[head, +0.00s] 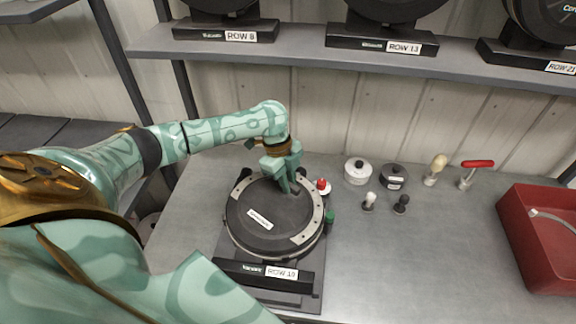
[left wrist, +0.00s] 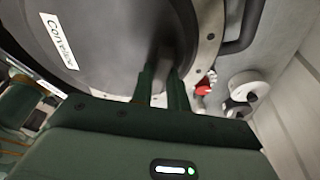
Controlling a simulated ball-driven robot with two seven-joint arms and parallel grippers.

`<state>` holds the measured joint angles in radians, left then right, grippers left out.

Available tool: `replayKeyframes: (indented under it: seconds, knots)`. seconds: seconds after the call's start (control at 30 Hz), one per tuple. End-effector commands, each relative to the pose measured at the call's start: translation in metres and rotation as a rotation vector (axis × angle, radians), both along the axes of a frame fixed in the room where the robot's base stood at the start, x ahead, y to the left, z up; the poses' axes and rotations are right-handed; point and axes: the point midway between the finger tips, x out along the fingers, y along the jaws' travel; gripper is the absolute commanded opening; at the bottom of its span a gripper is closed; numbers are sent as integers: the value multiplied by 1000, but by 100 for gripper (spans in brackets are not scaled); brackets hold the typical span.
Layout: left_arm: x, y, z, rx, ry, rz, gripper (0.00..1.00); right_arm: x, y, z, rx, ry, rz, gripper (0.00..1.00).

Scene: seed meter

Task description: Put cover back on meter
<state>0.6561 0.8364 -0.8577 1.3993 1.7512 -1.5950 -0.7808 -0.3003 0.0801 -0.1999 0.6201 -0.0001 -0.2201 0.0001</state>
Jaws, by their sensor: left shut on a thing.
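The meter (head: 318,229) stands on the bench on a dark base labelled ROW 10 (head: 282,272). The round dark cover (head: 268,225) with a white label lies over the meter, with a light metal ring section showing along its right side. My left gripper (head: 293,188) comes down at the cover's upper right and is shut on a part of it. The left wrist view shows both fingers (left wrist: 160,88) against the cover (left wrist: 105,40), closed around a small pale piece. The fingers hide most of that piece. I cannot tell if the cover is fully seated. My right gripper is not in view.
A red knob (head: 323,186) and a green knob (head: 330,216) sit at the meter's right side. A white pot (head: 357,171), a dark pot (head: 394,176) and several small tools stand behind right. A red bin (head: 540,240) is at the right. The bench between is clear. A shelf (head: 290,52) with other meters runs above.

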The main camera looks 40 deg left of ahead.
Motion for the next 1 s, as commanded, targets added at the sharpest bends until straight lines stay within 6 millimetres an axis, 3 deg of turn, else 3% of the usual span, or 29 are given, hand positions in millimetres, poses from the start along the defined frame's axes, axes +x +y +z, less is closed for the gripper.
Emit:
replayKeyframes:
  seconds: [0.47, 0.5, 0.57, 0.6, 1.0]
  knots:
    - [0, 0, -1, 0, 1, 0, 0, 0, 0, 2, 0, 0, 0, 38]
    - [0, 0, -1, 0, 1, 0, 22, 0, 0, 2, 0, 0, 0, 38]
    - [0, 0, -1, 0, 1, 0, 38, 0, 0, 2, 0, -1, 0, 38]
    - [0, 0, -1, 0, 1, 0, 42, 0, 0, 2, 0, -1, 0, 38]
    - [-1, 0, -1, 0, 1, 0, 38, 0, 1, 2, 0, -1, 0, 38]
